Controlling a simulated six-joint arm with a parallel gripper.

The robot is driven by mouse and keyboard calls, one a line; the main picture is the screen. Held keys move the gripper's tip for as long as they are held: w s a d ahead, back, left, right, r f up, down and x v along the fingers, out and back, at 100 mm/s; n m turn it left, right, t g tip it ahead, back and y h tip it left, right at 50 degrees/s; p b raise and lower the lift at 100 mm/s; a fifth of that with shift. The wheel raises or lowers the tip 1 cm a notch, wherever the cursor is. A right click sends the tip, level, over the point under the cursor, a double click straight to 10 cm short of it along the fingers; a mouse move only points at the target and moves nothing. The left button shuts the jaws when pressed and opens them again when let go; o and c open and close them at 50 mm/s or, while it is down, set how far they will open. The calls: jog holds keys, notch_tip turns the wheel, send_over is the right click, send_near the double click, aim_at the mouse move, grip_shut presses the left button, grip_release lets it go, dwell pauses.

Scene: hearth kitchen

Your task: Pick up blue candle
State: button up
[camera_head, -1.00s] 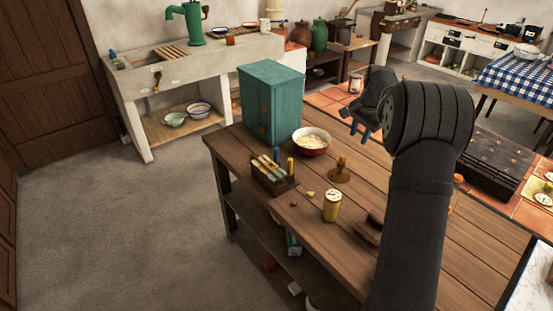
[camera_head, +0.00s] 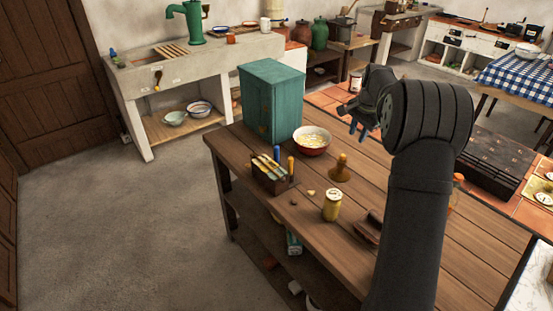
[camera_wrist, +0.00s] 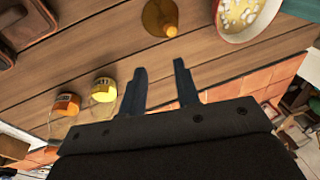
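A slim blue upright stick (camera_head: 277,153), which looks like the blue candle, stands at the back of a small wooden box (camera_head: 270,184) near the left edge of the wooden table. My gripper (camera_head: 347,117) is open and empty, above the table's far side, right of and well apart from the box. In the wrist view my two fingers (camera_wrist: 159,64) stand apart with nothing between them. The box and candle are not in the wrist view.
A green cabinet (camera_head: 272,100) stands behind the box. In the wrist view, orange (camera_wrist: 66,104) and yellow (camera_wrist: 104,90) jars sit left of my fingers.

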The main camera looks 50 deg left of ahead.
jog(key=s+a+m+y, duration=0.1)
jog(key=s+a+m, duration=0.7)
jog(key=m, duration=0.2)
jog(key=m+y, duration=0.1)
jog(key=m, duration=0.9)
send_near(278, 149)
jog(key=x, duration=0.7)
jog(key=shift+w+d, duration=0.1)
jog(key=shift+d, duration=0.25)
jog(key=shift+y, duration=0.3)
jog(key=shift+a+x, duration=0.2)
jog(key=shift+x, duration=2.7)
jog(key=shift+r, duration=0.1)
grip_shut()
